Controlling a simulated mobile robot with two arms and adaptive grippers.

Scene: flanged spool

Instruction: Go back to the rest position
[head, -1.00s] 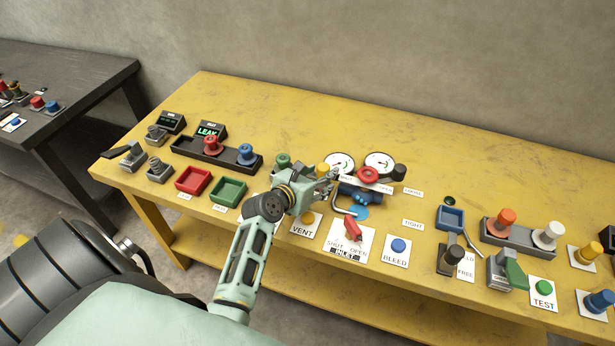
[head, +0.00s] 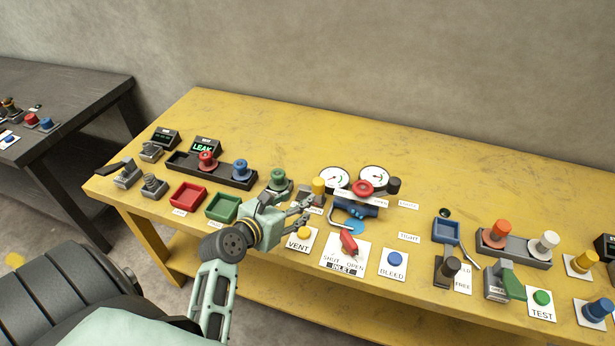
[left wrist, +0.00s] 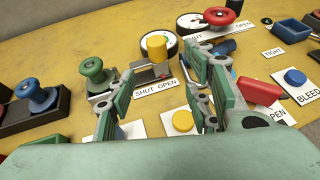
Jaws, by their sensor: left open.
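My left gripper (head: 306,208) is open and empty in the head view, above the front part of the yellow bench (head: 440,165), near the VENT button (head: 304,232). In the left wrist view its two fingers (left wrist: 163,75) stand apart with nothing between them. The yellow knob (left wrist: 157,46) and the yellow button (left wrist: 183,121) show beyond and below them. The red INLET handle (head: 348,242) and the blue valve body with a red wheel (head: 364,188) are to the gripper's right, apart from it. My right gripper is not in view.
A green spool (head: 280,180) stands just behind the gripper. Red (head: 187,196) and green (head: 223,208) trays lie to its left. A rack with red and blue spools (head: 240,170) is behind them. Gauges (head: 373,177) stand behind the valve. The bench's back strip is clear.

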